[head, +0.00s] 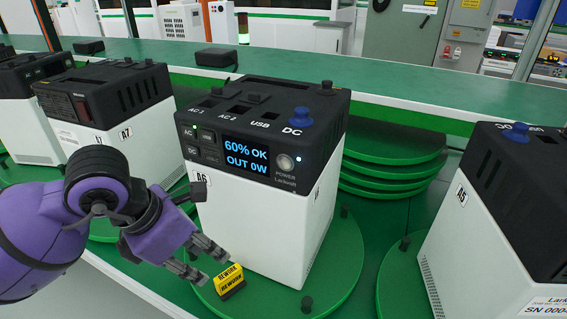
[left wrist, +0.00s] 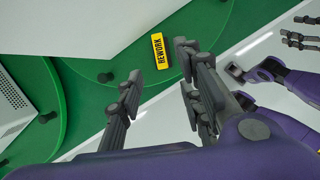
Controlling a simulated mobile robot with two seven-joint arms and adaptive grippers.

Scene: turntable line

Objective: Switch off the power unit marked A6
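The power unit marked A6 (head: 265,225) has a white body and black top, standing upright on a green turntable. Its label (head: 203,180) is on the front, partly behind my gripper. Its lit screen (head: 246,158) reads "60% OK, OUT 0W". A green light shows near AC. My left gripper (head: 202,259) is open and empty, low before the unit's front, below the button. It also shows in the left wrist view (left wrist: 158,78). My right gripper (left wrist: 300,31) appears open there.
A yellow REWORK marker (head: 230,281) stands on the turntable (head: 345,265) close to my left fingertips. Unit A7 (head: 100,105) stands left and unit A5 (head: 485,215) right. Stacked green discs (head: 392,165) lie behind A6. Black pegs rise from the turntable's rim.

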